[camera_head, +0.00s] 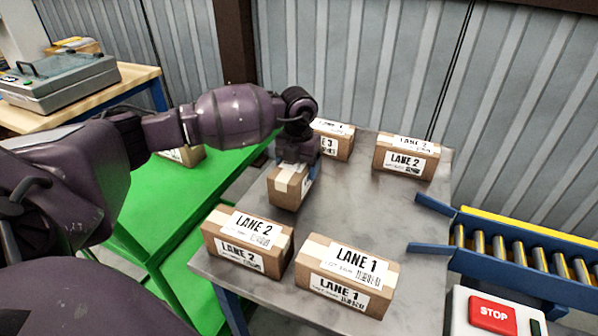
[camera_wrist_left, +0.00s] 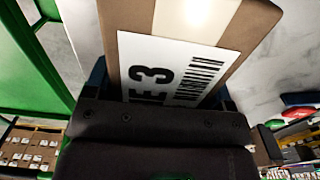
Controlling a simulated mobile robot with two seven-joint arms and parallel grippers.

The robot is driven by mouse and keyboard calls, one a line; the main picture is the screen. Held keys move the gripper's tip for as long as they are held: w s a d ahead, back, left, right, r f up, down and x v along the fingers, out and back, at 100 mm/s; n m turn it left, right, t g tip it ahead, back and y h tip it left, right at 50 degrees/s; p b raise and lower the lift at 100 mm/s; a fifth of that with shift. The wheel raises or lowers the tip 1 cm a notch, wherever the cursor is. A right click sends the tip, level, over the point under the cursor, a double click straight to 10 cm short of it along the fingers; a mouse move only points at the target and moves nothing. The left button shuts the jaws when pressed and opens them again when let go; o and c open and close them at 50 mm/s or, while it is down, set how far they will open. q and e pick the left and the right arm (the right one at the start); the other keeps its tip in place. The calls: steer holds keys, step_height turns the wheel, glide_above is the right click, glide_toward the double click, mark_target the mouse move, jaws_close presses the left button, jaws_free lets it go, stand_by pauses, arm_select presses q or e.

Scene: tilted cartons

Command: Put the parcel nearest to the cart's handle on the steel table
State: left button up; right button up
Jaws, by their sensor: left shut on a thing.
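My left gripper (camera_head: 297,167) is shut on a small brown parcel (camera_head: 287,190) over the left part of the grey steel table (camera_head: 350,210). In the left wrist view the held parcel (camera_wrist_left: 135,22) fills the space between the fingers, and its white label shows a 3, partly hidden. I cannot tell whether its underside touches the table. The green cart (camera_head: 145,205) stands left of the table, with another parcel (camera_head: 187,156) on it, partly hidden behind my arm. I cannot make out the cart's handle. My right gripper is not in view.
On the table, a LANE 2 parcel (camera_head: 247,243) and a LANE 1 parcel (camera_head: 347,275) stand in front, another LANE 2 parcel (camera_head: 405,157) at back right, and one (camera_head: 343,142) partly behind my gripper. The table's middle right is clear. A roller conveyor (camera_head: 520,255) and STOP button (camera_head: 493,314) lie right.

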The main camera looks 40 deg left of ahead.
arm_select(q)
steer(key=shift+f, duration=0.65)
steer(key=shift+f, duration=0.15)
steer(key=o, duration=1.1)
